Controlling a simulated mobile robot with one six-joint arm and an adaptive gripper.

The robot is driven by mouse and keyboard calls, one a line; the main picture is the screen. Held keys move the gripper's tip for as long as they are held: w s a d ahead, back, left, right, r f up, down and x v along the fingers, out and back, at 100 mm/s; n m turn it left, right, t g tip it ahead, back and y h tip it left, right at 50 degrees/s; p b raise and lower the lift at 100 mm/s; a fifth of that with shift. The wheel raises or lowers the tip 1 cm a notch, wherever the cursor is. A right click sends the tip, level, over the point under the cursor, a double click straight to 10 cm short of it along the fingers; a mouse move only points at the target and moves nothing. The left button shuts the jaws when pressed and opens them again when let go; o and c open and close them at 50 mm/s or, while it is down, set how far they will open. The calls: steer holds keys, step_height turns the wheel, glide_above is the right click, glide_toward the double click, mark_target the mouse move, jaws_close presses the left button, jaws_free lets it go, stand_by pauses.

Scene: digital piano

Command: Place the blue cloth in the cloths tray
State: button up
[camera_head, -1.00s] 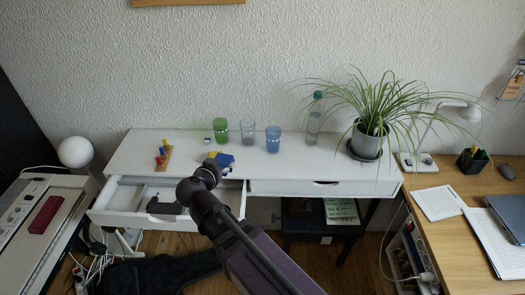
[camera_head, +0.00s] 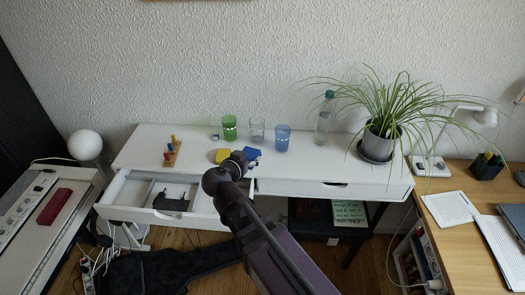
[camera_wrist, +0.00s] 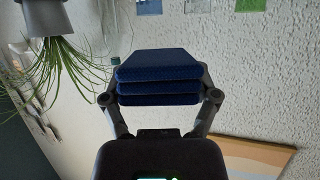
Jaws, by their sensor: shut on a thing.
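The blue cloth (camera_wrist: 158,78) is a folded dark blue stack between the two fingers of my gripper (camera_wrist: 160,94) in the wrist view. In the head view the blue cloth (camera_head: 253,153) shows just beyond my dark wrist, above the white desk near its front edge. My fingers are mostly hidden there behind my wrist. The open drawer (camera_head: 112,189) at the desk's left holds a light tray-like insert (camera_head: 146,192) with dividers. I cannot tell whether this is the cloths tray.
A yellow folded piece (camera_head: 222,156) lies left of the blue cloth. Green (camera_head: 229,128), clear (camera_head: 257,130) and blue (camera_head: 282,138) glasses stand behind. A bottle (camera_head: 324,122) and a potted plant (camera_head: 381,142) stand to the right. A black item (camera_head: 171,203) lies in the drawer.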

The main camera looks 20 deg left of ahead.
steer(key=w+d+f+b, duration=0.2)
steer(key=d+f+b, duration=0.2)
steer(key=f+b, duration=0.6)
steer(key=shift+d+m+h, duration=0.2)
steer(key=shift+m+h, duration=0.2)
steer(key=w+a, duration=0.2)
steer(key=w, duration=0.2)
steer(key=w+a+f+b, duration=0.1)
steer(key=w+a, duration=0.2)
steer(key=w, duration=0.1)
steer(key=w+a, duration=0.3)
steer(key=w, duration=0.1)
steer(key=shift+a+f, duration=0.2)
steer(key=shift+a, duration=0.1)
steer(key=shift+w+a, duration=0.15)
steer(key=shift+w, duration=0.2)
steer(key=shift+w+a+f+b, duration=0.15)
steer(key=shift+w+f+b, duration=0.05)
steer(key=shift+f+b, duration=1.6)
steer(key=shift+b, duration=0.2)
